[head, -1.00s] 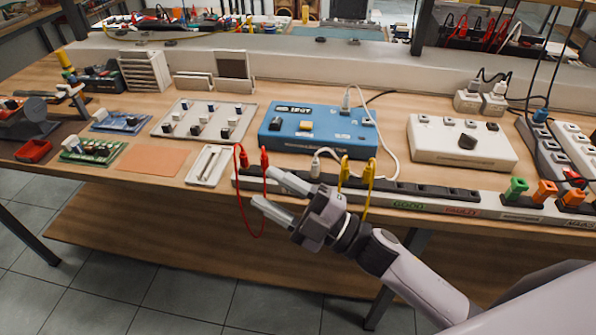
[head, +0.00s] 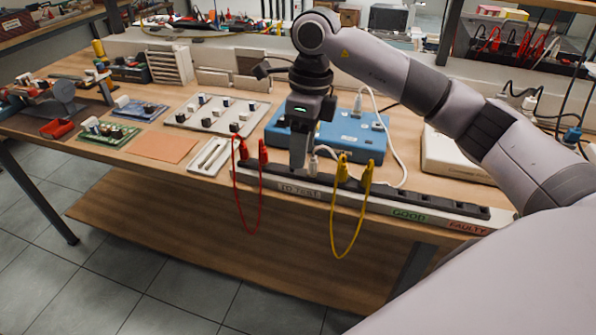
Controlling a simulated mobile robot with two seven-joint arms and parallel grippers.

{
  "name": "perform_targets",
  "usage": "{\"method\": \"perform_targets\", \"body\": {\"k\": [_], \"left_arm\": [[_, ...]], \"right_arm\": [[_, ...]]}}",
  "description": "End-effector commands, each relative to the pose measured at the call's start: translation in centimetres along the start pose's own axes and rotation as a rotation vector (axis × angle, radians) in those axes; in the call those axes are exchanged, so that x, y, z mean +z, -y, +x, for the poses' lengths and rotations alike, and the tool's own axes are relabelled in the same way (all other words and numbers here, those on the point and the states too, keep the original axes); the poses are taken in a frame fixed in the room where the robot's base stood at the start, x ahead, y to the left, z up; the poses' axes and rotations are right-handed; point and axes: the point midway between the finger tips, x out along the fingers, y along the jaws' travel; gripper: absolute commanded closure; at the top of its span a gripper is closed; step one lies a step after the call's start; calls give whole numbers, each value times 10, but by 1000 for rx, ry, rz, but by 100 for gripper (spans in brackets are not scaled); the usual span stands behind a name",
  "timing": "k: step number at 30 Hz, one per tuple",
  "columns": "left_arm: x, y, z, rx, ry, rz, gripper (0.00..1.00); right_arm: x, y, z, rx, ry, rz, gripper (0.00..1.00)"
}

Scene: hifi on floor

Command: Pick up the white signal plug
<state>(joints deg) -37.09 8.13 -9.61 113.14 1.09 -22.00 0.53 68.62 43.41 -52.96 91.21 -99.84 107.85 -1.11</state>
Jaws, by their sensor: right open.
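The white signal plug (head: 313,164) stands in the dark slotted strip (head: 420,199) at the table's front edge, partly hidden by my gripper. Its white cable (head: 398,160) loops right and back to the blue tester box (head: 372,141). My right gripper (head: 299,166) points straight down with its fingers at the plug, just left of it in the picture. It is open; I cannot tell whether a finger touches the plug. My left gripper is not in view.
Red leads (head: 236,190) stand left of the plug and yellow leads (head: 334,215) right of it, both hanging over the front edge. A white box (head: 455,160) is partly behind my arm. Circuit boards and a tray (head: 210,157) lie to the left.

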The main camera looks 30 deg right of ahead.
Motion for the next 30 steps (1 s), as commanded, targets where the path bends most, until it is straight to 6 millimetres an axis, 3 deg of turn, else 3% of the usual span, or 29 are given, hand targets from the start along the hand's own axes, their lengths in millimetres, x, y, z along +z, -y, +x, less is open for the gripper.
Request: {"method": "perform_targets", "body": {"k": [5,21,30], "left_arm": [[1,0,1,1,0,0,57],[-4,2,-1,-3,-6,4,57],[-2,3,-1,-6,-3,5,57]], "right_arm": [[-16,22,-17,-98,-64,42,52],[-25,32,46,-100,-68,42,52],[-24,32,51,-101,-65,42,52]]}}
